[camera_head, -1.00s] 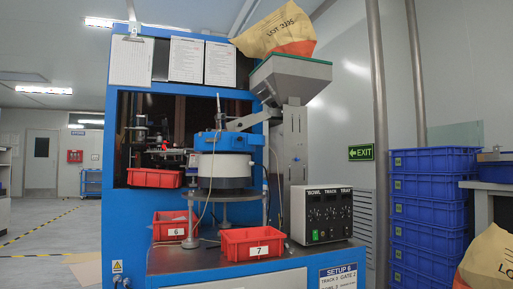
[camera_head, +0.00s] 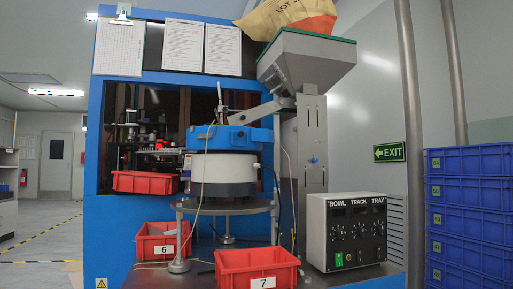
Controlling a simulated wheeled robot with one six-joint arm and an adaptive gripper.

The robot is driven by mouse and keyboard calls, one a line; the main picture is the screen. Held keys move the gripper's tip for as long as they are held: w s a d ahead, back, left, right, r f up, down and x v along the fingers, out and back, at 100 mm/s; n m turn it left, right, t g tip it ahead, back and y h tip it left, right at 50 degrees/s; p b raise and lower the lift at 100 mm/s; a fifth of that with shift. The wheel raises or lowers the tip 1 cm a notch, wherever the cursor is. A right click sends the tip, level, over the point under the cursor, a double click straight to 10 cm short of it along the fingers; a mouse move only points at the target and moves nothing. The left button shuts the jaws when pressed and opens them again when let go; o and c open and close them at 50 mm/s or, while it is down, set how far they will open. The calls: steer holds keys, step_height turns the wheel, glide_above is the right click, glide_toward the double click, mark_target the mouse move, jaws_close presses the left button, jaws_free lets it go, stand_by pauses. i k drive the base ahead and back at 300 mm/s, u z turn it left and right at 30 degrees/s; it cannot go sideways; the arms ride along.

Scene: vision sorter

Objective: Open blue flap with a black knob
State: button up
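The blue sorting machine (camera_head: 118,235) stands in front of me. A blue cover (camera_head: 232,139) sits on top of the round white bowl (camera_head: 228,168), under the chute of the grey hopper (camera_head: 307,62). A small dark spot shows on the cover's front, but it is too small to tell if it is a black knob. I see no gap under the cover. My gripper is not in view.
Red bins 6 (camera_head: 163,242) and 7 (camera_head: 257,270) stand on the machine's front ledge, with another red bin (camera_head: 145,183) behind. A control box (camera_head: 345,232) with dials stands at right. Stacked blue crates (camera_head: 470,215) stand farther right. Floor at left is clear.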

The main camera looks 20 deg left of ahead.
mark_target(237, 137)
steer(key=u, duration=0.4)
steer(key=i, duration=0.65)
steer(key=u, duration=1.35)
steer(key=i, duration=0.45)
steer(key=z, duration=0.85)
